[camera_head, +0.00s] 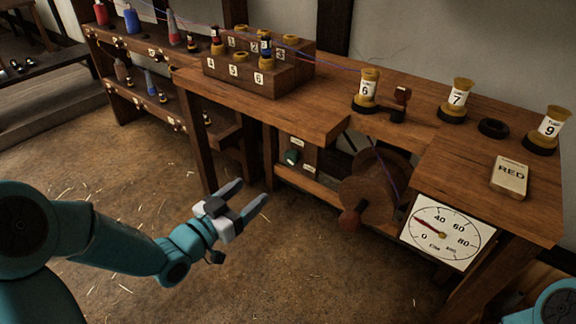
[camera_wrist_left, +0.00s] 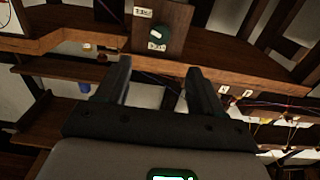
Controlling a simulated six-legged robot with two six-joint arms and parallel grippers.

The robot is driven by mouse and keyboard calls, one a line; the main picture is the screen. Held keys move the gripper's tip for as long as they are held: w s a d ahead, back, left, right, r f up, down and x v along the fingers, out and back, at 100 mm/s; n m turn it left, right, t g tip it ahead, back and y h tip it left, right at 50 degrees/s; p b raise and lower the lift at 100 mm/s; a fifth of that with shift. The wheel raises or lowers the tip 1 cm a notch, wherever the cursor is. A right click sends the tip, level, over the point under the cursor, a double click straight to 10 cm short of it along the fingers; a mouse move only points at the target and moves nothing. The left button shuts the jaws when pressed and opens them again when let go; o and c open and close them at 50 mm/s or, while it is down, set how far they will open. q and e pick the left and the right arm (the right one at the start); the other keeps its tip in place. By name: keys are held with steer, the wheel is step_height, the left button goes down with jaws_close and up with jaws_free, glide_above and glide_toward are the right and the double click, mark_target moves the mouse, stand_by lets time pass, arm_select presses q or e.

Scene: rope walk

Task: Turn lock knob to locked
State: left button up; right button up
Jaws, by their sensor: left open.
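The lock knob (camera_head: 291,157) is a small dark green knob on an upright wooden board (camera_head: 308,152) under the bench. A small pale label sits above it and another below it. The wrist view shows the knob (camera_wrist_left: 158,32) with a light mark on its face; the label words are too small to read. My left gripper (camera_head: 249,193) is open and empty, in front of the bench, lower and to the left of the knob and apart from it. In the wrist view its fingers (camera_wrist_left: 159,68) point toward the board. My right gripper is out of view.
The wooden bench (camera_head: 330,122) overhangs the knob. A brown reel (camera_head: 372,190) with a crank stands right of it, and a dial gauge (camera_head: 440,232) hangs farther right. Numbered spools and a RED block (camera_head: 510,176) sit on top. The floor before the bench is open.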

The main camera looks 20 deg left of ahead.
mark_target(289, 160)
arm_select(q)
steer(key=b+x, duration=0.1)
steer(key=x, duration=1.3)
steer(key=shift+w+d+f, duration=0.1)
steer(key=shift+w+d, duration=0.05)
steer(key=shift+w, duration=0.15)
steer(key=c, duration=1)
